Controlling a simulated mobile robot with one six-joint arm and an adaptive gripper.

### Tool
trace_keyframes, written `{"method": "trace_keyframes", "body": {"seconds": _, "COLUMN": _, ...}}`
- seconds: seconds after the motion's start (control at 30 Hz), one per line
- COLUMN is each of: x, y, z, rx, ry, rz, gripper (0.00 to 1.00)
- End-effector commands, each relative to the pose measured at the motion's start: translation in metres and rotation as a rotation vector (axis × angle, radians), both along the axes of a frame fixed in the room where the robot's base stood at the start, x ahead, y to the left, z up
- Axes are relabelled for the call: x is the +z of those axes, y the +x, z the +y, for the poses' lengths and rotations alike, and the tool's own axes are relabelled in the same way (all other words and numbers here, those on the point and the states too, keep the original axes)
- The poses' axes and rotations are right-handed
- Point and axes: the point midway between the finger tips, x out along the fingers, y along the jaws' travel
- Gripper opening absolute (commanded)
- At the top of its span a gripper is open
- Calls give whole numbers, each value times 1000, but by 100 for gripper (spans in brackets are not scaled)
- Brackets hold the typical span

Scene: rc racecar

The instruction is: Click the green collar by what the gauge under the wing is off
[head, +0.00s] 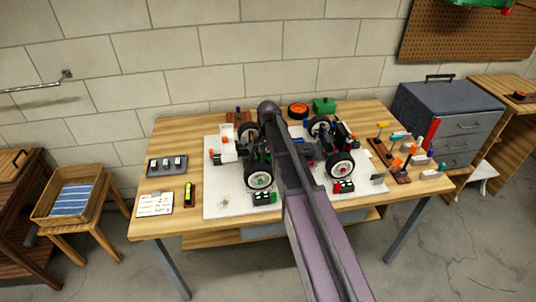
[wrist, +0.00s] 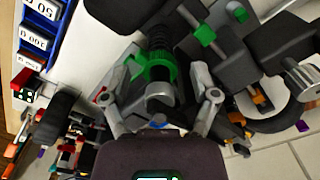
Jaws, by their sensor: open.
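In the wrist view a green ribbed collar (wrist: 152,70) sits around a dark shock body, with a silver end piece (wrist: 160,98) nearer to me. My gripper (wrist: 160,88) is open, its two fingers on either side of the silver end and the near part of the collar. I cannot tell whether either finger touches. In the head view the racecar (head: 258,178) stands on a white mat (head: 222,203), its middle hidden behind my arm. My gripper is hidden there. I cannot make out a gauge under the wing or any reading.
Dark suspension parts and a wheel (wrist: 62,115) crowd around the gripper.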

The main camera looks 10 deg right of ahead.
Motion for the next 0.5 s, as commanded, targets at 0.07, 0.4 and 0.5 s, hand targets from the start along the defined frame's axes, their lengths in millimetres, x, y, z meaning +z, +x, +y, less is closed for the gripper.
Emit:
{"method": "trace_keyframes", "body": {"seconds": 0.07, "x": 0, "y": 0, "z": 0, "rx": 0, "ry": 0, "rz": 0, "gripper": 77}}
{"method": "trace_keyframes", "body": {"seconds": 0.4, "x": 0, "y": 0, "z": 0, "rx": 0, "ry": 0, "rz": 0, "gripper": 0}}
{"method": "trace_keyframes", "body": {"seconds": 0.5, "x": 0, "y": 0, "z": 0, "rx": 1, "ry": 0, "rz": 0, "gripper": 0}}
